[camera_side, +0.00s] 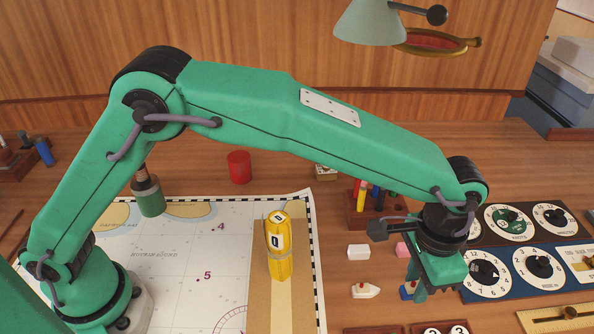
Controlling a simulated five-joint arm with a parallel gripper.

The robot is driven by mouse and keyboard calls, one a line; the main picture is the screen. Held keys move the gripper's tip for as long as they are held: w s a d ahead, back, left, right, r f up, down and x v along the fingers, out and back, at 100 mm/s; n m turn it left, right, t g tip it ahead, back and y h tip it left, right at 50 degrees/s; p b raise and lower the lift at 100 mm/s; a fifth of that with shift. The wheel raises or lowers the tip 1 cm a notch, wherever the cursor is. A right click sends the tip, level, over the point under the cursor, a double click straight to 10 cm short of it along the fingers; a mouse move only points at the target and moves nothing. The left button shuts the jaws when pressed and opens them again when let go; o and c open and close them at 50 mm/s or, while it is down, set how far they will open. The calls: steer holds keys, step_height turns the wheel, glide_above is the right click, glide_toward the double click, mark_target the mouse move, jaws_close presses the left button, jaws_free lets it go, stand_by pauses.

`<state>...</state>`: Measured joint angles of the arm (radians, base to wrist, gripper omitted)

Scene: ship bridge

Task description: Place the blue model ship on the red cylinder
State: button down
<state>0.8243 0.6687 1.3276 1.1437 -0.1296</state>
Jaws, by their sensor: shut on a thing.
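The red cylinder (239,167) stands upright on the wooden desk, just behind the chart's top edge. My gripper (414,289) is far to its right and nearer the camera, pointing down low over the desk. It is shut on the blue model ship (406,291), which shows as a small blue piece with a bit of red beside the fingers. Most of the ship is hidden by the fingers. I cannot tell whether it touches the desk.
A white and red model ship (366,290), a white block (358,252) and a pink block (403,249) lie left of my gripper. A yellow numbered object (278,248) stands on the chart (180,262). Dial panels (513,268) lie right. A rack (365,212) holds coloured pieces.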

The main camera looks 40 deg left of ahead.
steer(key=w+a+r+n, duration=0.2)
steer(key=w+a+n, duration=0.15)
steer(key=a, duration=0.75)
steer(key=w+a+r+n, duration=0.2)
steer(key=a+n, duration=0.2)
steer(key=a, duration=0.6)
steer(key=w+a+r+n, duration=0.2)
steer(key=w+a+n, duration=0.15)
steer(key=a, duration=0.75)
steer(key=n, duration=0.6)
glide_above(238, 157)
step_height(238, 157, down, 6)
steer(key=shift+d+r, duration=0.1)
steer(key=shift+f, duration=2.05)
steer(key=shift+f, duration=0.15)
steer(key=c, duration=1.2)
jaws_free()
steer(key=shift+c, duration=0.2)
